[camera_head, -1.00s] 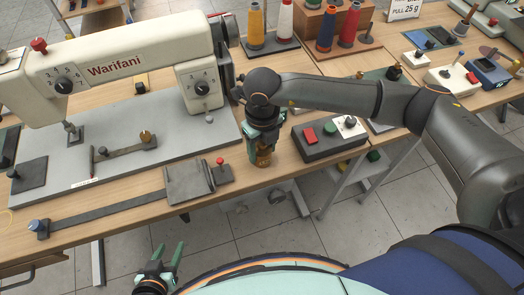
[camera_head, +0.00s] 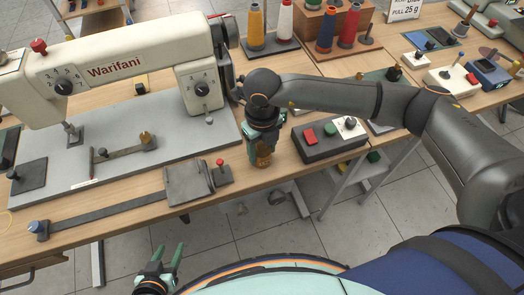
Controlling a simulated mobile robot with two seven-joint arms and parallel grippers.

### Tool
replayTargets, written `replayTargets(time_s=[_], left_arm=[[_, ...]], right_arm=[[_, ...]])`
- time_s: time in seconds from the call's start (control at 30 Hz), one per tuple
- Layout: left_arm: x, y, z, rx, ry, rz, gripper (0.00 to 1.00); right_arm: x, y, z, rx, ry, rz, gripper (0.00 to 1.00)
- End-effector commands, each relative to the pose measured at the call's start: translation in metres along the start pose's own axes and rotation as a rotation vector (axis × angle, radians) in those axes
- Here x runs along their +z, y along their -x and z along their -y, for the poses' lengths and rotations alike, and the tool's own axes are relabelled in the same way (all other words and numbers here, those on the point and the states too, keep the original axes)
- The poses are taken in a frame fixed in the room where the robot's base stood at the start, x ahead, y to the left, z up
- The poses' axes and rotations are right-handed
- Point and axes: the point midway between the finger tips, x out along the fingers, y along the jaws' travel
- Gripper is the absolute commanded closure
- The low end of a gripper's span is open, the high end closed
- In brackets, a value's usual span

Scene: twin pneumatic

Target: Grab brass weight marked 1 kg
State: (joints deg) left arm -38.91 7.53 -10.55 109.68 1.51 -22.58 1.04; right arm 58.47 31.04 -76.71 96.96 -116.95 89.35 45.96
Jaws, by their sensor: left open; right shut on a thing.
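The brass weight (camera_head: 263,161) stands at the front edge of the wooden table, right of the sewing machine's base plate. Its marking cannot be read here. My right gripper (camera_head: 262,150) points down from above and is shut on the weight, with its fingers covering the upper part. My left gripper (camera_head: 169,258) is low at the bottom of the view, in front of the table, open and empty.
A cream sewing machine (camera_head: 120,70) on a grey plate fills the left. A dark switch box (camera_head: 328,138) with a red button stands close right of my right gripper. A small red-knobbed block (camera_head: 220,174) is just left. Thread spools (camera_head: 284,22) stand behind.

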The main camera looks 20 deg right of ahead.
Motion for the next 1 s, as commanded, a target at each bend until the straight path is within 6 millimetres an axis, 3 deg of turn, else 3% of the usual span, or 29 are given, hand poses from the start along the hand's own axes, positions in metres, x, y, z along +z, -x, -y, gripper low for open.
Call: replayTargets(time_s=[0.27, 0.5, 0.83, 1.0], left_arm=[[0.000, 0.000, 0.000, 0.000, 0.000, 0.000, 0.50], [0.000, 0.000, 0.000, 0.000, 0.000, 0.000, 0.50], [0.002, -0.002, 0.000, 0.000, 0.000, 0.000, 0.50], [0.006, -0.006, 0.001, 0.000, 0.000, 0.000, 0.50]], right_arm=[[0.002, 0.010, 0.000, 0.003, 0.000, 0.006, 1.00], [0.001, 0.037, -0.002, 0.003, 0.003, 0.008, 1.00], [-0.030, 0.095, -0.043, 0.003, 0.009, 0.011, 1.00], [-0.055, 0.109, -0.074, 0.004, 0.009, 0.007, 1.00]])
